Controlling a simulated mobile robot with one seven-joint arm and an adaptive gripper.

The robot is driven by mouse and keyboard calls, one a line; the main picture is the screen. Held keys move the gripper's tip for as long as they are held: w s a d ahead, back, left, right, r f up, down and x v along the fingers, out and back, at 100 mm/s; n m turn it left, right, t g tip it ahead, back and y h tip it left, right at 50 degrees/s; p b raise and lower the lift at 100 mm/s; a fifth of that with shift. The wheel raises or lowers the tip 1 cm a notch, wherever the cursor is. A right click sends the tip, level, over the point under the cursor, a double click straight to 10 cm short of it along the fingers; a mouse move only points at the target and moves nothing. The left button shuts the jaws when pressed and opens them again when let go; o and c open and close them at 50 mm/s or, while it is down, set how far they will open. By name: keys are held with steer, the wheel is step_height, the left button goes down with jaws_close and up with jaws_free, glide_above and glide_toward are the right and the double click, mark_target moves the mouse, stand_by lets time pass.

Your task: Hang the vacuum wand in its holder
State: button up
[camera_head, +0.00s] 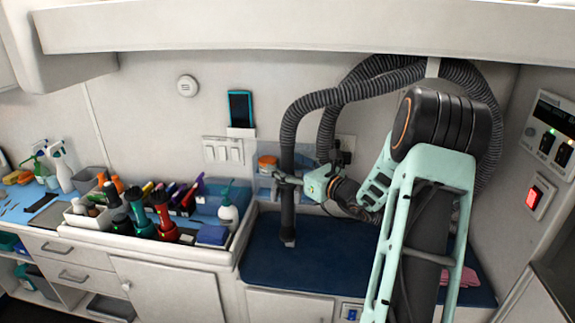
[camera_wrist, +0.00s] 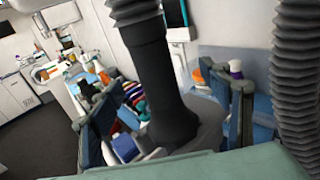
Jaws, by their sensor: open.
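The vacuum wand (camera_head: 288,215) is a black, upright tube with a flared lower end, joined at the top to a grey corrugated hose (camera_head: 310,101). Its lower end is over the blue mat; I cannot tell whether it touches. My gripper (camera_head: 288,180) is open around the wand's upper part. In the wrist view the wand (camera_wrist: 160,85) stands between the spread fingers of my gripper (camera_wrist: 168,108). A small black fitting (camera_head: 342,152) on the back wall, just behind my gripper, may be the holder; it is partly hidden.
The blue mat (camera_head: 330,250) is mostly clear. A clear shelf with an orange-lidded jar (camera_head: 267,162) is behind the wand. A bin of bottles and dryers (camera_head: 165,235) stands left, with a white pump bottle (camera_head: 228,207). An overhead cabinet (camera_head: 290,28) hangs above.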

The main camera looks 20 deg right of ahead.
steer(key=shift+s, duration=0.1)
steer(key=v, duration=0.9)
steer(key=shift+s, duration=0.4)
stand_by(1.0)
steer(key=shift+d+r, duration=0.1)
